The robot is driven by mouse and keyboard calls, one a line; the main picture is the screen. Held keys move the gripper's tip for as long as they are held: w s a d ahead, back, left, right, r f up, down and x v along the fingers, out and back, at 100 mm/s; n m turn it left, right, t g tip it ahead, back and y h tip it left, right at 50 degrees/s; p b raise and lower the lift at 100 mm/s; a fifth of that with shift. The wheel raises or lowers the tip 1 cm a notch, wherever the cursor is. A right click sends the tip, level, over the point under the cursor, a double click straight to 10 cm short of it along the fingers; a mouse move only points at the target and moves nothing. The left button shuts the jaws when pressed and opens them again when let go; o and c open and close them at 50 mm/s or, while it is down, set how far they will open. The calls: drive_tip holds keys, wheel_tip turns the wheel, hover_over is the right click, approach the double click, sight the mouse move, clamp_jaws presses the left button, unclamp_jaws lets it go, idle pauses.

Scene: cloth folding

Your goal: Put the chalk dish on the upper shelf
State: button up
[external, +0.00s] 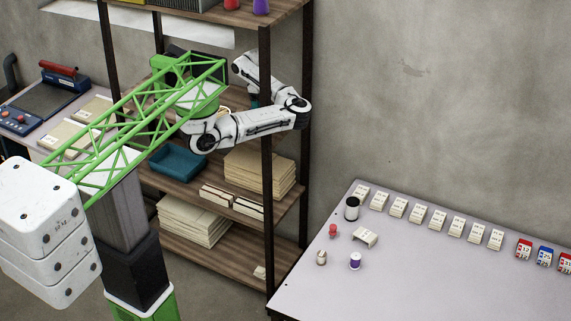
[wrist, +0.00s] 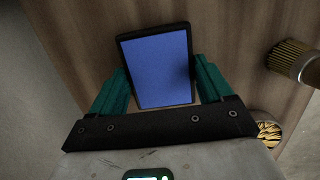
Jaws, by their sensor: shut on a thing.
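In the external view my arm reaches into the wooden shelf rack, and my gripper and the held dish are mostly hidden behind the arm and a rack post. The upper shelf (external: 222,12) is at the top edge.
A teal tray (external: 178,163) and stacks of boards (external: 260,172) lie on a lower shelf. A dark rack post (external: 266,185) stands close to my arm. In the wrist view a bristle brush (wrist: 290,58) and a striped round thing (wrist: 268,130) are at the right.

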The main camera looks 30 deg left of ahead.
drive_tip(key=o, duration=1.1)
drive_tip(key=shift+f, duration=0.1)
drive_tip(key=shift+o, duration=0.2)
wheel_tip(320, 180, up, 12)
drive_tip(key=a+p, duration=0.1)
drive_tip(key=p, duration=1.1)
drive_tip(key=shift+a, duration=0.4)
